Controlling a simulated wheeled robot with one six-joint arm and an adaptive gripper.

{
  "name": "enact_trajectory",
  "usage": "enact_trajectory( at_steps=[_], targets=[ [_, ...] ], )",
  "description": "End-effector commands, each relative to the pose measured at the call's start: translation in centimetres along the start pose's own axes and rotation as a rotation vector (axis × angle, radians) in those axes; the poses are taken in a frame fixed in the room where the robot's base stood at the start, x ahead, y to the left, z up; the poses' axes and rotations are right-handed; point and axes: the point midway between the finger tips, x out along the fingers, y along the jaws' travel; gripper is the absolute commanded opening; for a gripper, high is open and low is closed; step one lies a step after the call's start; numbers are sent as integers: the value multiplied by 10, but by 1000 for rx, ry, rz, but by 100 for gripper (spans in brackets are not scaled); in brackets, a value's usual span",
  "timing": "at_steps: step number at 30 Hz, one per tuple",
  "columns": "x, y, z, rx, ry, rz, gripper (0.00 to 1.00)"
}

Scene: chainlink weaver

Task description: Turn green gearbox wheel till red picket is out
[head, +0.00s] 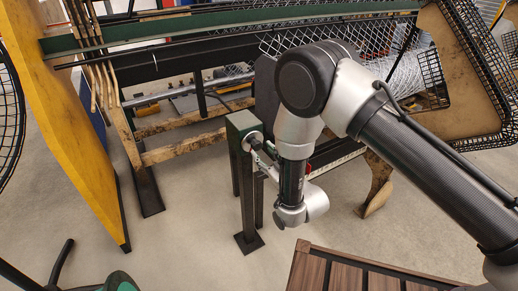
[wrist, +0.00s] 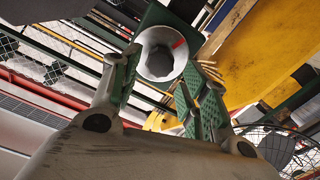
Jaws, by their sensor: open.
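The green gearbox (head: 240,121) is a dark green box on top of a post. Its pale, round wheel (head: 254,140) faces my gripper (head: 263,158), which is close in front of it. In the wrist view the wheel (wrist: 153,62) is a light grey ring with a dark centre. A small red mark (wrist: 178,43) shows at its upper right rim; I cannot tell whether this is the picket. The gripper's two green-padded fingers (wrist: 163,72) are spread on either side of the wheel. I cannot tell whether they touch it.
The post stands on a dark foot plate (head: 249,243) on a grey floor. Behind it runs a machine frame with a green beam (head: 230,20) and wire mesh (head: 405,78). A yellow panel (head: 70,120) stands at left. A slatted brown surface (head: 345,272) lies at front right.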

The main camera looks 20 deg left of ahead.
Motion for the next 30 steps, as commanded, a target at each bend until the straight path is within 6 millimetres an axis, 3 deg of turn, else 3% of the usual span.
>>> enact_trajectory(
  at_steps=[9,16,21,30],
  targets=[
    [0,0,0,-590,0,0,45],
    [0,0,0,-953,0,0,45],
    [32,0,0,-956,2,1,45],
    [40,0,0,-954,0,-1,45]
  ],
)
